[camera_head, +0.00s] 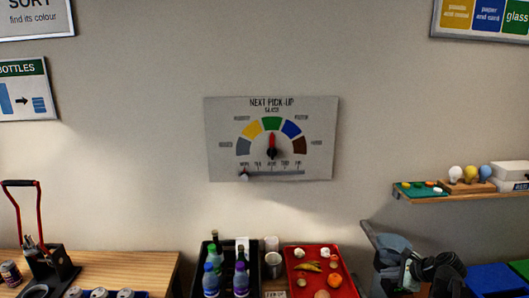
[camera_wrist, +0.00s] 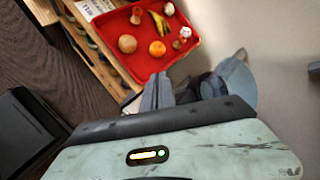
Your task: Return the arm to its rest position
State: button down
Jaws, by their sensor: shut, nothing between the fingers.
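My gripper (camera_head: 388,243) is at the lower right in the camera_head view, just right of the red tray's edge. Its grey parts lead to my black arm (camera_head: 438,270), which runs off the bottom of the picture. In the camera_wrist view my gripper (camera_wrist: 197,88) shows as grey and dark parts near the middle, beside the red tray. It is shut and holds nothing. Below it a pale green housing with a small light fills the bottom; I take it as part of my body.
The red tray (camera_head: 293,252) holds fruit and other small items. Left of it stands a black crate (camera_head: 204,264) with bottles. A blue bin (camera_head: 495,279) is at the lower right, under a wall shelf (camera_head: 445,197). A dial board (camera_head: 220,168) hangs on the wall.

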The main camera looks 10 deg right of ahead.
jog(key=w+a+f+n+g+y, duration=0.15)
jog(key=a+n, duration=0.25)
jog(key=a, duration=1)
jog(key=w+a+f+n+g, duration=0.2)
jog(key=a+n+g, duration=0.15)
jog(key=a, duration=1.15)
jog(key=s+a+f+n+g+h, duration=0.25)
jog(key=s+a+n, duration=0.25)
jog(key=a+n, duration=0.35)
jog(key=s+d+n, duration=0.1)
jog(key=n, duration=0.1)
jog(key=s+d+n+h, duration=0.1)
jog(key=s+n, duration=0.1)
jog(key=s+d+f+n+g+h, duration=0.1)
jog(key=n, duration=0.1)
jog(key=shift+s+d+n, duration=0.2)
jog(key=shift+d+n, duration=0.05)
jog(key=shift+n, duration=0.15)
